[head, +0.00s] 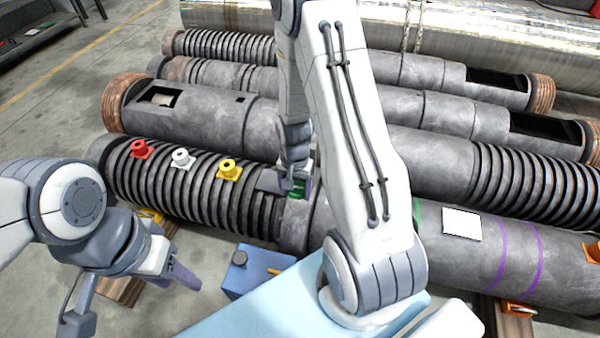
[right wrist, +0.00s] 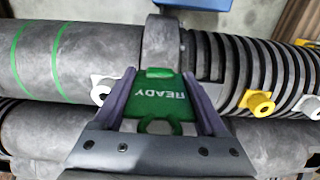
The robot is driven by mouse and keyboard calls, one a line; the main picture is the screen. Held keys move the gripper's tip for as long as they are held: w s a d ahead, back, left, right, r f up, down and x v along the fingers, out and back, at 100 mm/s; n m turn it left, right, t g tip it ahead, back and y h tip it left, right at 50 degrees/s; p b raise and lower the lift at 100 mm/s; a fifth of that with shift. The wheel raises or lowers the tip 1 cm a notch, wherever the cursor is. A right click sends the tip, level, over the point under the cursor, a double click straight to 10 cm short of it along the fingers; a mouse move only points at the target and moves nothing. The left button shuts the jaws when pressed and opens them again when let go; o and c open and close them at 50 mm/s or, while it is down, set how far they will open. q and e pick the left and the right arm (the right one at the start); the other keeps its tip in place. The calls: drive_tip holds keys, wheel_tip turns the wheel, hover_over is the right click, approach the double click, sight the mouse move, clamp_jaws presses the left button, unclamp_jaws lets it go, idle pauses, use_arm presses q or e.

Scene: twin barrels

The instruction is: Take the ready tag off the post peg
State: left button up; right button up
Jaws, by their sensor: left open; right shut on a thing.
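The ready tag (right wrist: 158,100) is a green plate with upside-down READY lettering and a looped end, in the right wrist view. It lies between the fingers of my right gripper (right wrist: 160,76), which is shut on it. In the head view a bit of green tag (head: 298,188) shows at my right gripper (head: 292,186), over the ribbed barrel (head: 200,197) beside a grey collar (head: 296,226). I cannot make out the post peg, or whether the tag is on it. My left gripper (head: 133,298) is open and empty at the lower left.
Red (head: 140,149), white (head: 181,157) and yellow (head: 228,170) fittings stand on the ribbed barrel. A blue box (head: 250,273) is in front of it. More barrels lie behind. A white card (head: 461,223) is on the right part.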

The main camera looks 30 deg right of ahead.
drive_tip(key=shift+s+a, duration=1.6)
drive_tip(key=shift+a, duration=0.2)
drive_tip(key=shift+w, duration=0.1)
